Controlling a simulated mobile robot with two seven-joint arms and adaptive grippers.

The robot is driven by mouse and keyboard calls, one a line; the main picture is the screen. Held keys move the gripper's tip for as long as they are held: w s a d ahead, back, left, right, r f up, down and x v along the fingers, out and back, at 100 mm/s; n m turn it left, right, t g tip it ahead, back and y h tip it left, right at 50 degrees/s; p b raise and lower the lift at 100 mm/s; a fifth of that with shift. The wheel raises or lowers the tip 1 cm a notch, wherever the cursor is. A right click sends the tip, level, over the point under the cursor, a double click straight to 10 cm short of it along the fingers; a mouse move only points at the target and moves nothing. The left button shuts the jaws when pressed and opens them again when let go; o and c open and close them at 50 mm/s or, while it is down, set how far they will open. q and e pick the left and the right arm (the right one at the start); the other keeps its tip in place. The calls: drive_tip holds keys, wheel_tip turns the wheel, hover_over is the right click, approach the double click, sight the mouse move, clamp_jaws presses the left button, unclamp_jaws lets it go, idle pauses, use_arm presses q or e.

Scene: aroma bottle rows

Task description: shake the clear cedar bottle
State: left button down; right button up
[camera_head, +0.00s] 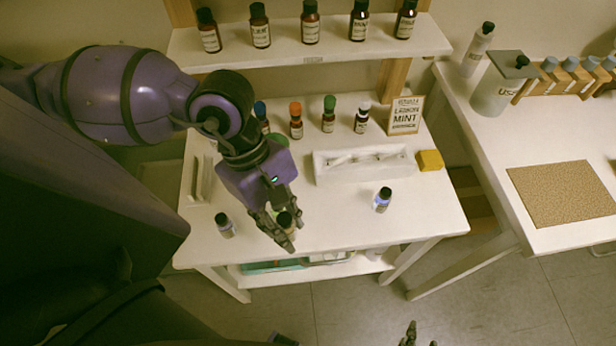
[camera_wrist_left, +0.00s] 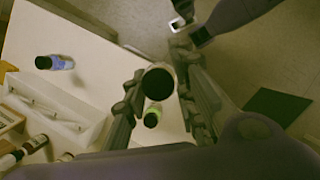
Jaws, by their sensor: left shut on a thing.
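My left gripper (camera_head: 284,228) is shut on a black-capped bottle (camera_wrist_left: 158,80) above the front half of the white table. The bottle's body is mostly hidden by the fingers and its label cannot be read. A small black-capped bottle with a grey body (camera_head: 226,228) stands to the left of this gripper. A black-capped bottle with bluish contents (camera_head: 381,203) stands to its right; it also shows in the left wrist view (camera_wrist_left: 55,62). My right gripper (camera_head: 411,336) only partly shows at the bottom edge.
A white tray (camera_head: 335,178), a yellow block (camera_head: 430,160) and a sign (camera_head: 405,115) stand at the back right. Amber bottles with coloured caps line the table's back; more stand on the shelf (camera_head: 313,58). The table front between grey and blue bottles is otherwise clear.

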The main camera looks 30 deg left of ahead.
sight(280, 223)
use_arm(q)
drive_tip(key=shift+s+a+r+p, duration=0.2)
drive_tip(key=shift+s+r+p, duration=0.25)
drive_tip(key=shift+r, duration=0.6)
drive_tip(key=shift+s+r+p, duration=0.15)
drive_tip(key=shift+r+p, duration=0.65)
drive_tip(key=shift+r, duration=1.6)
use_arm(e)
drive_tip(key=w+r+t, duration=0.1)
drive_tip(key=w+r, duration=0.3)
drive_tip(key=r, duration=0.1)
drive_tip(key=shift+a+r, duration=0.2)
drive_tip(key=shift+a, duration=0.05)
use_arm(q)
drive_tip(key=c, duration=2.1)
unclamp_jaws()
clamp_jaws()
use_arm(e)
drive_tip(key=shift+w, duration=0.15)
